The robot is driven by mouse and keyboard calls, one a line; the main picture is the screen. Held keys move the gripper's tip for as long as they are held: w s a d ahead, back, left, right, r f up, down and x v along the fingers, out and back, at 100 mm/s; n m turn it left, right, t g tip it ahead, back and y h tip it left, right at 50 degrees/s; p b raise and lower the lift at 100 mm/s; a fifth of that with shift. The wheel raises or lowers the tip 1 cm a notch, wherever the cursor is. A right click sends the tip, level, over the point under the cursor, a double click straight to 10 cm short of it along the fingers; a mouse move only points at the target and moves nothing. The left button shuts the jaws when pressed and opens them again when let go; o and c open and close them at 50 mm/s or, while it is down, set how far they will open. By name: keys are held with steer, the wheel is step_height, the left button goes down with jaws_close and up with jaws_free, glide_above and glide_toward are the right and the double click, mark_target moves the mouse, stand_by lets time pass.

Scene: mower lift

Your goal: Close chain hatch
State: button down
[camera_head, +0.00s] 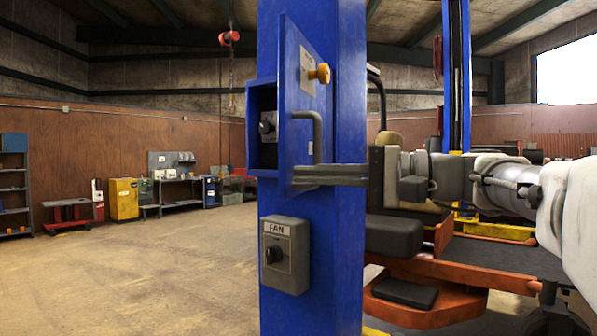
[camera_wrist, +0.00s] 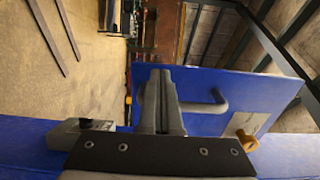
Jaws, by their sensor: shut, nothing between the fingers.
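The blue hatch door (camera_head: 290,130) stands open on the blue post, swung out from the small blue box (camera_head: 253,120). Its face carries a grey bent handle (camera_head: 317,135) and a yellow knob (camera_head: 320,73). In the wrist view the door (camera_wrist: 280,90) spreads behind and right of the fingers, with the handle (camera_wrist: 212,106) and knob (camera_wrist: 246,139) visible. My gripper (camera_head: 297,175) is shut and empty, lying across the lower part of the door, below the handle. It also shows in the wrist view (camera_wrist: 160,75). Whether the fingers touch the door is unclear.
A grey FAN switch box (camera_head: 286,255) sits on the post (camera_head: 335,240) below the hatch. An orange mower (camera_head: 430,285) stands to the right behind my arm. The floor at left is clear.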

steer(key=shift+w+a, duration=0.2)
steer(key=shift+a, duration=0.3)
